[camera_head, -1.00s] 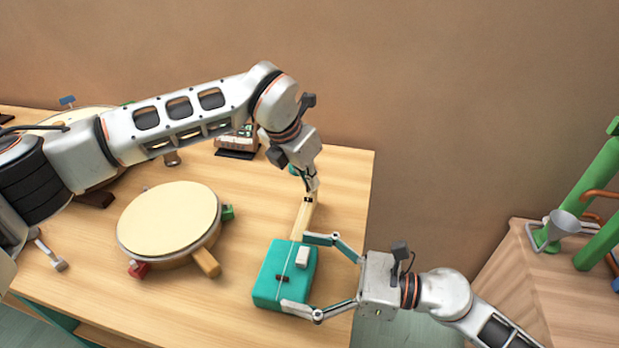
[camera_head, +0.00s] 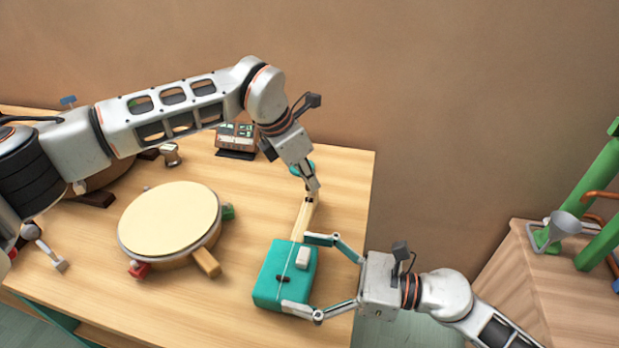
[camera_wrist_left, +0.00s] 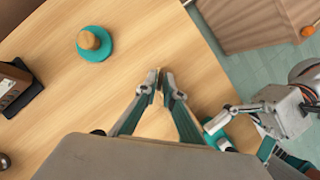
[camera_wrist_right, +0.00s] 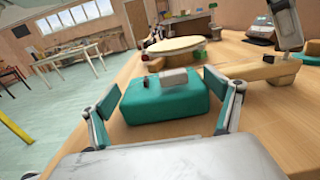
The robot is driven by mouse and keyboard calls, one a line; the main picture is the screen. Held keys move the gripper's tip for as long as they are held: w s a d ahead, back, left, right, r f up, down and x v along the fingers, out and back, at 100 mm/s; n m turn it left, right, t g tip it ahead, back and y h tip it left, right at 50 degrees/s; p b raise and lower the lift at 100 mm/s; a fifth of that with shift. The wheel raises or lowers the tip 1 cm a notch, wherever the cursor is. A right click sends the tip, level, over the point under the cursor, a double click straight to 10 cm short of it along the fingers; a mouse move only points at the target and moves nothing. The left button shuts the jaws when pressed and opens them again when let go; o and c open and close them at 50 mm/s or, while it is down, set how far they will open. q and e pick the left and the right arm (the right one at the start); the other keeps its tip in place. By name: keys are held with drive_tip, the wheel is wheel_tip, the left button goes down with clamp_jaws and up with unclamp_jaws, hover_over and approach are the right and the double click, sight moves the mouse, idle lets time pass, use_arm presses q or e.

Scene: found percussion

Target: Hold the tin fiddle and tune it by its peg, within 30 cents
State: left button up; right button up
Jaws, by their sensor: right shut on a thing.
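The tin fiddle has a teal box body (camera_head: 268,285) with a white block on top and a pale wooden neck (camera_head: 301,220) running away from it. It lies on the table near the right edge. My right gripper (camera_head: 312,276) is shut on the teal body, with one finger along each side; the right wrist view shows the body (camera_wrist_right: 165,105) between the fingers. My left gripper (camera_head: 314,190) is at the far end of the neck. In the left wrist view its fingertips (camera_wrist_left: 160,84) are close together with a narrow gap. The peg is hidden or too small to make out.
A round drum (camera_head: 168,222) with coloured blocks around it stands left of the fiddle. A teal disc with a wooden knob (camera_wrist_left: 93,42) and a dark device with a display (camera_head: 237,138) stand farther back. The table's right edge is close to the fiddle.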

use_arm(q)
drive_tip(key=shift+o, duration=0.6)
drive_tip(key=shift+r, duration=0.1)
drive_tip(key=v, duration=1.1)
drive_tip(key=shift+a+r, duration=0.25)
drive_tip(key=shift+r, duration=0.1)
drive_tip(key=shift+s, duration=0.1)
use_arm(e)
drive_tip(key=o, duration=1.2)
drive_tip(key=shift+c, duration=0.2)
